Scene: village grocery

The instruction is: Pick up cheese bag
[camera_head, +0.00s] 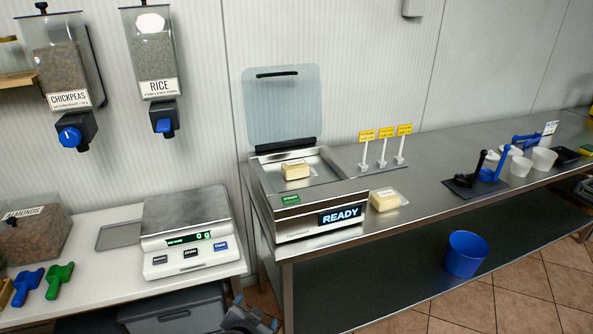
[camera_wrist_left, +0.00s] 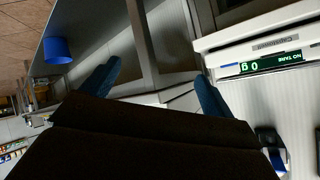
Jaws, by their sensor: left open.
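One pale yellow cheese bag (camera_head: 296,171) lies in the open chamber of a steel sealing machine (camera_head: 318,212) with its clear lid raised and a READY display. A second cheese bag (camera_head: 387,201) in clear wrap lies on the steel counter just right of the machine. My left gripper (camera_head: 256,312) shows at the bottom edge of the head view, low in front of the counters and well apart from both bags. In the left wrist view its two blue fingertips (camera_wrist_left: 155,90) are spread with nothing between them.
A scale (camera_head: 188,240) reading 0 g stands on the left table. A blue bucket (camera_head: 466,254) is on the lower shelf. White cups (camera_head: 522,166) and a black-and-blue device (camera_head: 478,178) stand right. The counter between is clear.

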